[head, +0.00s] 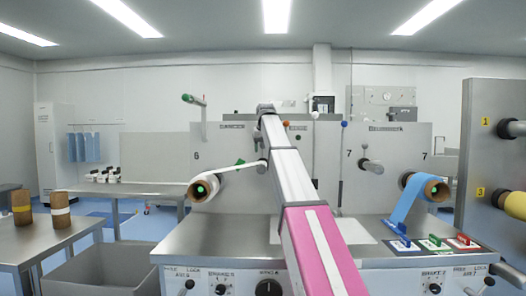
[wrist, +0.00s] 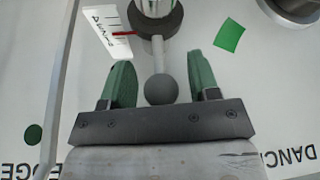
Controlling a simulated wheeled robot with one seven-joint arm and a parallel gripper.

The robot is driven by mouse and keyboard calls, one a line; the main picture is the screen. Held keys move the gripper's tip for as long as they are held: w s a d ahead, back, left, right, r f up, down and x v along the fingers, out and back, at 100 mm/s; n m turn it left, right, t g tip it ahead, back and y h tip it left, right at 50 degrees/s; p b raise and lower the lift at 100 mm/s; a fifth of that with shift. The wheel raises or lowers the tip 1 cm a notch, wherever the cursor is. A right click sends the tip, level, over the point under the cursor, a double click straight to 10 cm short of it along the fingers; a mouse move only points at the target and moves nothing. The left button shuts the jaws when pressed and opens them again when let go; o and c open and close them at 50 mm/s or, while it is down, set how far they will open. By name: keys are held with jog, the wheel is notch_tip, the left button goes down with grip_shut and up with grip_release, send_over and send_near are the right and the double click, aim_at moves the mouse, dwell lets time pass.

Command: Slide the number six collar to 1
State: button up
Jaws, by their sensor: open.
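My gripper (wrist: 160,64) is open in the wrist view, its two green-padded fingers on either side of a grey ball knob (wrist: 161,89). A gap shows between the knob and each finger. A pale rod runs from the knob to a dark round collar (wrist: 157,20) on a shaft, beyond the fingertips. A thin red pointer (wrist: 122,33) reaches from the collar over a white card (wrist: 106,27) with handwritten marks, too small to read surely. In the head view my arm covers this place on the panel. A 6 (head: 196,155) is printed left on the panel; I cannot tell which collar is number six.
A white web runs from a left roll (head: 204,188) toward my arm. A blue web roll (head: 427,187) is at the right. Thin upright rods with ball ends stand right of my arm. The wrist view shows a green patch (wrist: 229,35) and a metal cylinder (wrist: 292,8).

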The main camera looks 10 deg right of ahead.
jog(key=shift+w+f, duration=0.2)
jog(key=shift+f, duration=0.2)
grip_shut()
jog(key=shift+w+d, duration=0.1)
jog(key=shift+w, duration=0.45)
grip_release()
jog(key=shift+s, duration=0.1)
jog(key=v, duration=1)
jog(key=shift+s+r, duration=0.2)
jog(key=shift+r, duration=0.1)
